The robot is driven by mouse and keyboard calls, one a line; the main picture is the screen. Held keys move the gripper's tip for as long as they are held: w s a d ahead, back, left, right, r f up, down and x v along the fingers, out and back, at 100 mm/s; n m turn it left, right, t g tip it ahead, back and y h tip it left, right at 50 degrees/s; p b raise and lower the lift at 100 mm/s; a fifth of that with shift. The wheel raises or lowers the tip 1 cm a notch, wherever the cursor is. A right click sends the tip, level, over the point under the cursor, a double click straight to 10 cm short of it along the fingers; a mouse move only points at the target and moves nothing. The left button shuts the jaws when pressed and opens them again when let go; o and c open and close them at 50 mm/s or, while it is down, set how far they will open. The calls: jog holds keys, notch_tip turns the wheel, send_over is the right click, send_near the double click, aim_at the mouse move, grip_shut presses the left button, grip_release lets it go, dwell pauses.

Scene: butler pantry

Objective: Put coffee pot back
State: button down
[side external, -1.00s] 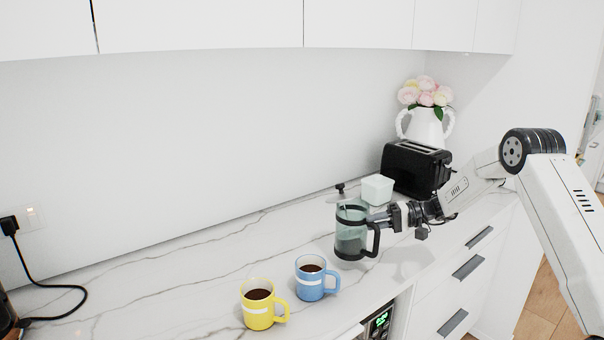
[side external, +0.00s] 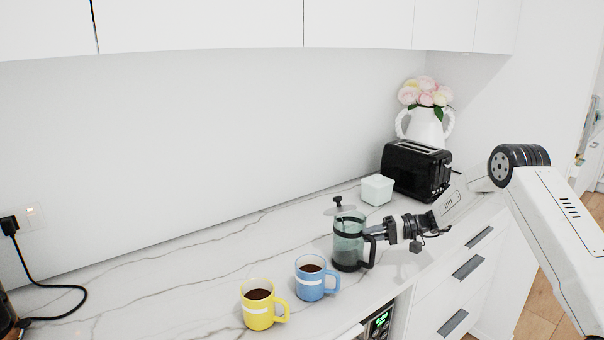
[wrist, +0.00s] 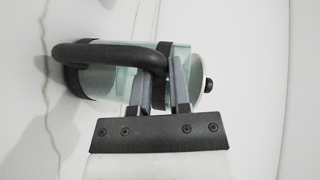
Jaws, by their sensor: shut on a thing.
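The coffee pot (side external: 347,244) is a greenish glass press pot with black bands, a black handle and a knobbed lid (side external: 338,202). It is roughly upright at the counter, right of the mugs; I cannot tell if its base touches the counter. My gripper (side external: 376,233) reaches in from the right and is shut on the pot near the top of its handle. In the wrist view, the pot (wrist: 124,83) lies sideways, and my gripper's fingers (wrist: 163,82) close around the upper band by the handle. The band partly hides behind the fingers.
A blue mug (side external: 309,285) and a yellow mug (side external: 257,312) of coffee stand left of the pot. A pale square container (side external: 377,190), a black toaster (side external: 416,170) and a white flower vase (side external: 424,128) stand behind. The left counter (side external: 160,275) is largely clear.

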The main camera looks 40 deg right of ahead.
jog(key=shift+r, duration=0.1)
jog(key=c, duration=0.6)
grip_release()
jog(key=v, duration=1.2)
